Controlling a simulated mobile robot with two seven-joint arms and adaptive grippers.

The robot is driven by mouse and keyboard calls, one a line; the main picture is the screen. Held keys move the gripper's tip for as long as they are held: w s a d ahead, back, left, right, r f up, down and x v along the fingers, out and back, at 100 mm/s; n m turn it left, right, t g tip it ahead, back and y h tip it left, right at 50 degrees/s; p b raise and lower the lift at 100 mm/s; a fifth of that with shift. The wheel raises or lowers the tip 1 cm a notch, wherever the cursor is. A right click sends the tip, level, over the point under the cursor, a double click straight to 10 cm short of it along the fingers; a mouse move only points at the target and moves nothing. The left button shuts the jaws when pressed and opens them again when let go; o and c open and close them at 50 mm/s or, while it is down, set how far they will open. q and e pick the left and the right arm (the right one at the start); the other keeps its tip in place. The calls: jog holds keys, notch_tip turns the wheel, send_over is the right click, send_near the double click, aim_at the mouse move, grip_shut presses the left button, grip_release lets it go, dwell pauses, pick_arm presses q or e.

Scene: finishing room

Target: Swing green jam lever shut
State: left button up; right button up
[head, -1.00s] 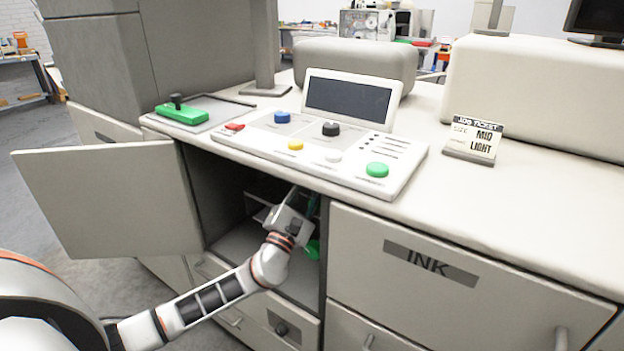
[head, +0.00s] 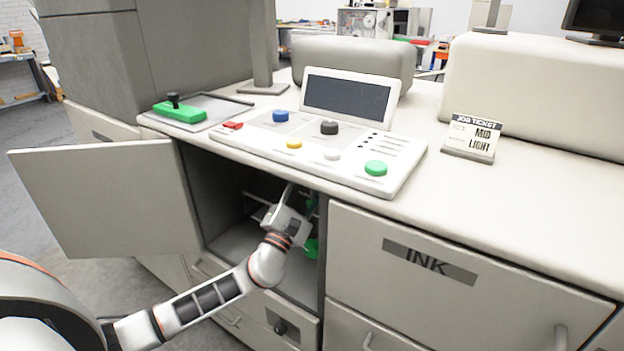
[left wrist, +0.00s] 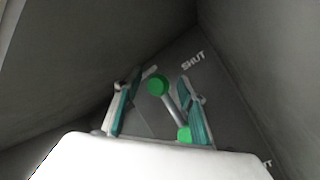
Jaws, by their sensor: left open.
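The green jam lever shows in the left wrist view as a round green knob (left wrist: 158,85) on a grey rod, with a second green piece (left wrist: 185,135) at the rod's other end. The lever sits inside the open cabinet compartment. My left gripper (left wrist: 160,80) is open, with its teal-lined fingers on either side of the lever; I cannot tell whether they touch it. In the head view the left gripper reaches into the compartment and hides most of the lever; a green part (head: 312,248) shows beside the wrist. My right gripper is in neither view.
The open cabinet door (head: 105,198) stands left of my arm. A white SHUT label (left wrist: 193,61) is on the dark panel behind the lever. The control console (head: 330,150) is on the counter above. The INK drawer (head: 470,285) is to the right.

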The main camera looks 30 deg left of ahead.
pick_arm(q)
jog(key=v, duration=1.2)
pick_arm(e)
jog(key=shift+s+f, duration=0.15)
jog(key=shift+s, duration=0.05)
